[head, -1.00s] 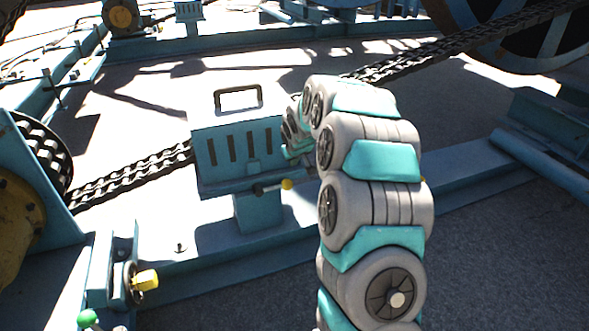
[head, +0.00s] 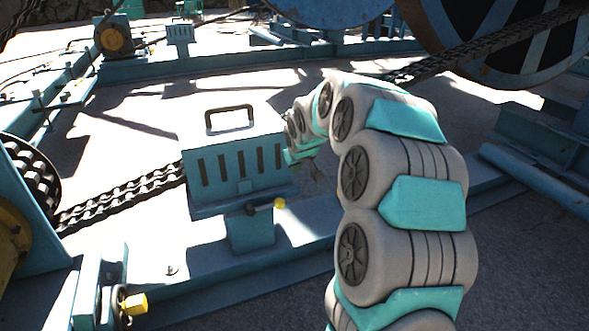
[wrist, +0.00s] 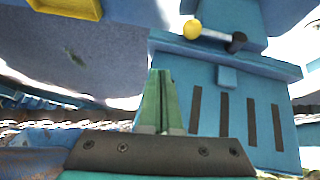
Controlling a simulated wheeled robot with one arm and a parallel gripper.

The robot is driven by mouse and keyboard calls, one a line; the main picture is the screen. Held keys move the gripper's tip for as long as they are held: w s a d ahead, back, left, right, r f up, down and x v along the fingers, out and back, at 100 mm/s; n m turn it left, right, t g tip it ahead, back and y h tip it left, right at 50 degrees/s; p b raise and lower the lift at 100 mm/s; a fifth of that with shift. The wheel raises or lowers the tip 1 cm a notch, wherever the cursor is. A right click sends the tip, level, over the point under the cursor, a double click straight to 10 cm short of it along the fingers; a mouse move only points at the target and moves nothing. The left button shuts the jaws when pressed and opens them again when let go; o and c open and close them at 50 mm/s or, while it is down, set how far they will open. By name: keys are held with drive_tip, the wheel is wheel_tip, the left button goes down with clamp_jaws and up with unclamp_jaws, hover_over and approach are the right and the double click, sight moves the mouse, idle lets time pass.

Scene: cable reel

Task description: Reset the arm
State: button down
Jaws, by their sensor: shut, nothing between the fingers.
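My arm arches up from the bottom right of the head view and bends over toward the slotted blue box (head: 237,172). My gripper (wrist: 159,74) shows in the wrist view with its two green fingers together and nothing between them. In the head view, the wrist end is at the box's right side, partly hidden by the arm links. The box also shows in the wrist view (wrist: 237,95), upside down, beside and behind the fingers. I cannot tell whether the fingers touch it. The box has a black top handle (head: 229,110) and a lever with a yellow knob (head: 279,203).
A chain (head: 125,195) runs to the box from the left and continues toward the large reel (head: 500,40) at upper right. Blue frame beams (head: 215,280) cross the floor. A yellow knob (head: 135,304) sits at lower left. Open floor (head: 150,105) lies behind the box.

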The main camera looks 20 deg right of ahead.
drive_tip(key=s+a+g, duration=0.3)
drive_tip(key=s+a, duration=0.2)
drive_tip(key=s, duration=1.1)
drive_tip(key=s+a+g+y, duration=0.1)
drive_tip(key=s+a, duration=0.4)
drive_tip(key=s, duration=1.2)
drive_tip(key=s+a+g, duration=0.4)
drive_tip(key=s+a, duration=0.2)
drive_tip(key=s, duration=1)
drive_tip(key=shift+s+m+g+y, duration=0.15)
drive_tip(key=shift+m+g+y, duration=0.15)
